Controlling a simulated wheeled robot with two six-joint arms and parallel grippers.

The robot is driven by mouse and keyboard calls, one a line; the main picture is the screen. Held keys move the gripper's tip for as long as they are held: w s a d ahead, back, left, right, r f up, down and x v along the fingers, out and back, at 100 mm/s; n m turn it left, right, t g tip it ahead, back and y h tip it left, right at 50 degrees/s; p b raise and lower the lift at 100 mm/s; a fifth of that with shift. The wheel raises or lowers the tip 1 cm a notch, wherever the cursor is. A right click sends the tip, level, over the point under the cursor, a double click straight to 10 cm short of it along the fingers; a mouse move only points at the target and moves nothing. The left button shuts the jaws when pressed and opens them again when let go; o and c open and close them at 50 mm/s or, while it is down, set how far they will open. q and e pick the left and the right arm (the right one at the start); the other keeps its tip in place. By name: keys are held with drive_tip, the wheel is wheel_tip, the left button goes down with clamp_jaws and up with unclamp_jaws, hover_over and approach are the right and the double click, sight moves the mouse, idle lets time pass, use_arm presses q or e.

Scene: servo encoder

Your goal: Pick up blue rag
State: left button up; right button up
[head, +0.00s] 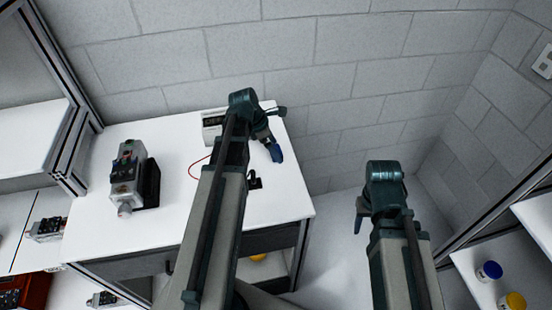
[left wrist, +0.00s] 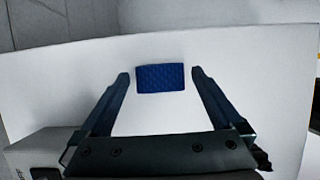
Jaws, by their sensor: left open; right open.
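The blue rag (left wrist: 160,78) shows in the left wrist view as a small, textured blue rectangle on the white tabletop. It appears between the two fingertips of my left gripper (left wrist: 160,74), which is open with nothing held. I cannot tell how far above the rag the fingers are. In the head view my left gripper (head: 271,144) points down over the table's right part; a blue patch there may be a finger or the rag. My right gripper (head: 361,214) is open and empty, off to the right of the table, over the floor.
The white table (head: 205,240) also holds a grey device (head: 127,180) at left and a white meter box (head: 211,122) behind my left arm. A thin red wire (head: 194,166) lies near it. A block wall stands behind. Blue-lidded (head: 490,270) and yellow-lidded jars (head: 514,301) stand on a right shelf.

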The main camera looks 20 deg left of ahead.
use_arm(q)
drive_tip(key=shift+w+f, duration=0.1)
drive_tip(key=shift+f, duration=0.3)
drive_tip(key=shift+r, duration=0.1)
use_arm(e)
drive_tip(key=shift+f, duration=0.3)
use_arm(q)
drive_tip(key=c, duration=1.2)
drive_tip(key=shift+c, duration=0.2)
drive_tip(key=shift+r, duration=0.1)
wheel_tip(320, 180, up, 10)
drive_tip(key=p, duration=1)
use_arm(e)
wheel_tip(320, 180, up, 10)
